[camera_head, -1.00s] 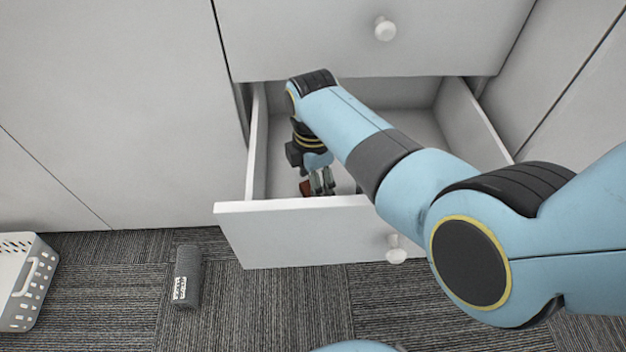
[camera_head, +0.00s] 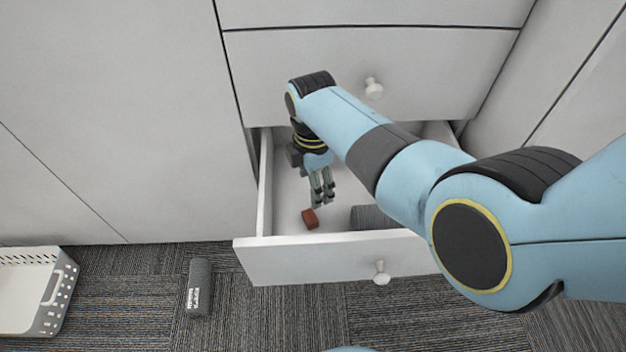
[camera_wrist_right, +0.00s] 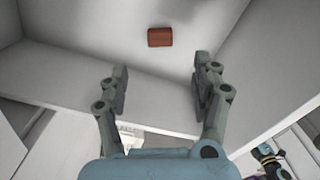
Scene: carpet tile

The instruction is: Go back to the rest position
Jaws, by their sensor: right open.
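My right gripper (camera_head: 322,192) is over the open drawer (camera_head: 330,262), with its fingers apart and nothing between them. In the right wrist view its two fingers (camera_wrist_right: 162,85) are spread wide. A small reddish-brown block (camera_head: 310,218) lies on the drawer floor near the front panel, apart from the fingertips. It also shows beyond the fingers in the right wrist view (camera_wrist_right: 160,37). My right arm hides part of the drawer's right side. My left gripper is not in view.
A dark grey cylinder (camera_head: 371,217) lies in the drawer, partly hidden by my arm. Another grey roll with a white label (camera_head: 199,287) lies on the carpet. A white basket (camera_head: 52,300) stands at the far left. Closed cabinet fronts rise behind the drawer.

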